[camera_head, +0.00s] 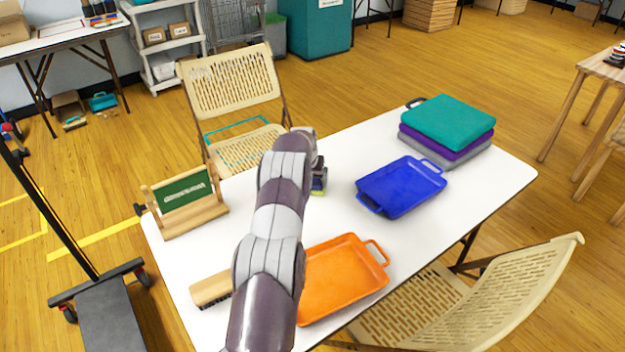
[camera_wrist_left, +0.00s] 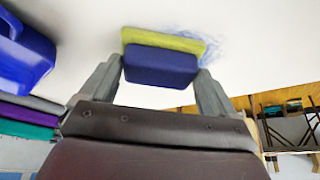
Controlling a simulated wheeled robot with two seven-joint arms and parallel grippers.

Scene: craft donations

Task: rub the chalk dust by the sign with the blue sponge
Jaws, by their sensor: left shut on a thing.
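The blue sponge (camera_wrist_left: 160,65) has a yellow-green pad, which faces the white table top in the left wrist view. My left gripper (camera_wrist_left: 158,82) is shut on the sponge, one finger on each side. In the head view the gripper (camera_head: 318,178) is over the table's middle, with the sponge's yellow-green edge (camera_head: 318,193) low at the table; contact is hard to tell. Blue chalk dust (camera_wrist_left: 212,48) shows as a smudge beside and partly behind the pad. It is hidden in the head view. The small green sign (camera_head: 185,192) stands in a wooden frame at the table's left.
A blue tray (camera_head: 401,187) lies right of the gripper, with a stack of folded cloths (camera_head: 447,122) beyond it. An orange tray (camera_head: 343,278) and a wooden brush (camera_head: 211,290) lie near the front. Folding chairs (camera_head: 232,88) stand at the table's edges.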

